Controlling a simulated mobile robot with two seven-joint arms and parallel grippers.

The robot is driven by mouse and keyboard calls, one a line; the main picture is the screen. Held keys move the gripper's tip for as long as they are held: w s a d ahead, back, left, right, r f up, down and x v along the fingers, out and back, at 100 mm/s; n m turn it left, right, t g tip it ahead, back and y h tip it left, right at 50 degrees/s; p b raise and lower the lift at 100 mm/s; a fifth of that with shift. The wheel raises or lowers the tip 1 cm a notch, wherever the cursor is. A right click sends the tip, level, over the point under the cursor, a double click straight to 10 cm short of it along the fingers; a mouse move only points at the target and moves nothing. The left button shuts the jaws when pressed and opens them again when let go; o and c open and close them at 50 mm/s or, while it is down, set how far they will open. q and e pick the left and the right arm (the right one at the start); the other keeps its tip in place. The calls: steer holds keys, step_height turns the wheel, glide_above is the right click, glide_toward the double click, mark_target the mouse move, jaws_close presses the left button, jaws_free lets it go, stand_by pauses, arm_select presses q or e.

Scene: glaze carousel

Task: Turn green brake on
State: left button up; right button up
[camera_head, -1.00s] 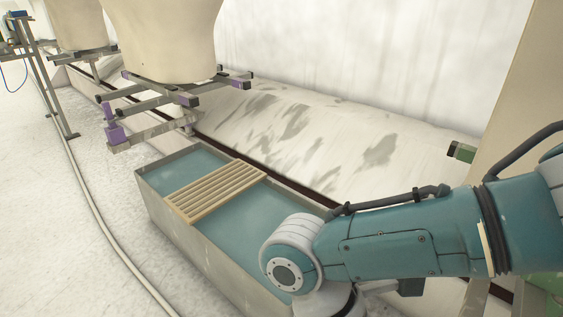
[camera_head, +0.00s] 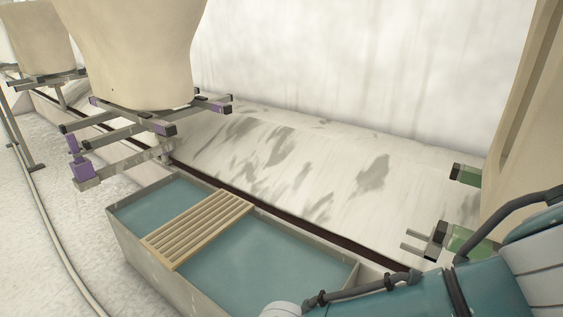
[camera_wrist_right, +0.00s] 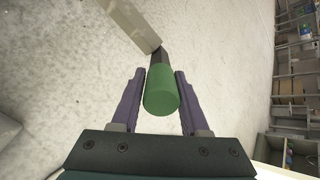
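In the right wrist view, the green brake handle (camera_wrist_right: 161,90) is a short green cylinder on a dark stem, at the end of a pale grey bar. My right gripper (camera_wrist_right: 160,72) has its two purple fingers apart, one on each side of the green handle. Small gaps seem to show beside the handle; contact cannot be told. In the head view my teal right arm fills the lower right corner and its gripper is out of sight. The green brake handle cannot be made out there. My left gripper is in neither view.
A trough of blue-green liquid (camera_head: 290,261) with a slatted wooden rack (camera_head: 198,228) stands low in the middle. Purple-marked carriers (camera_head: 125,128) bear large beige vessels (camera_head: 130,50) at left. Green-marked bar ends (camera_head: 466,174) stick out at right. Shelving (camera_wrist_right: 298,75) is at the wrist view's right.

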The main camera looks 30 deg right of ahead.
steer(key=o, duration=0.4)
steer(key=shift+o, duration=0.2)
steer(key=v, duration=1)
